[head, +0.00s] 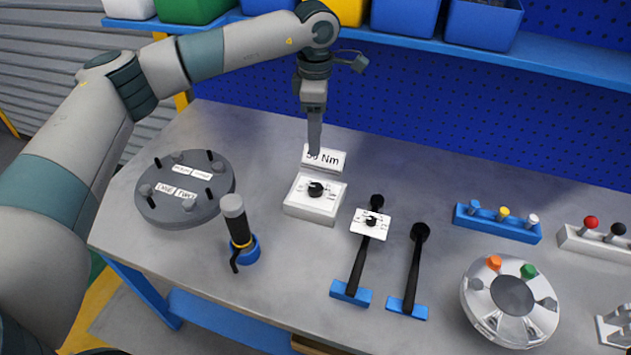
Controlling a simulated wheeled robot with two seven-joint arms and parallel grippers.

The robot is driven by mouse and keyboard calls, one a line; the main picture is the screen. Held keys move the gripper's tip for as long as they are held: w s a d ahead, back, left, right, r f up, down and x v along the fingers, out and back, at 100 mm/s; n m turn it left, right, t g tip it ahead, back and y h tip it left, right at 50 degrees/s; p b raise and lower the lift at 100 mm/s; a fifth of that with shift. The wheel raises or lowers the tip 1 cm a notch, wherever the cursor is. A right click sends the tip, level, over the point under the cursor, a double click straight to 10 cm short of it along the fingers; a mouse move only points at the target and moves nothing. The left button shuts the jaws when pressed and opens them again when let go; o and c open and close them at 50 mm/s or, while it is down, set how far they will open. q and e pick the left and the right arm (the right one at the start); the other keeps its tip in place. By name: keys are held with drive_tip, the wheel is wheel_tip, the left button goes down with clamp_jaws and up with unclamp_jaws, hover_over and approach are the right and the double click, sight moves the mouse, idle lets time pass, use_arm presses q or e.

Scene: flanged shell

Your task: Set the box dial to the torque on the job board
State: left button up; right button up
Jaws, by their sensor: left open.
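A white box (310,207) stands on the bench left of centre, with a black dial (316,189) on its sloped top face. Small marks surround the dial, too small to read. Just behind it stands a white board (334,160) with black print ending in "0 Nm"; the start of the number is partly covered by my gripper. My left gripper (314,152) points down in front of the board, above and behind the dial. It is seen edge-on, open and empty, apart from the dial. My right gripper is out of view.
Left are a grey round flange (150,212) with upright studs and a black-handled tool in a blue holder (246,250). Right are two torque wrenches on blue rests (350,293), a blue rack (480,222) and a silver flanged shell (475,305). A blue shelf crosses behind.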

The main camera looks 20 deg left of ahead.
sight(315, 187)
use_arm(q)
wheel_tip(315, 187, down, 15)
drive_tip(key=p, duration=0.5)
drive_tip(key=shift+r, duration=0.2)
drive_tip(key=shift+f+p, duration=0.35)
drive_tip(key=shift+f, duration=0.5)
drive_tip(key=c, duration=1.1)
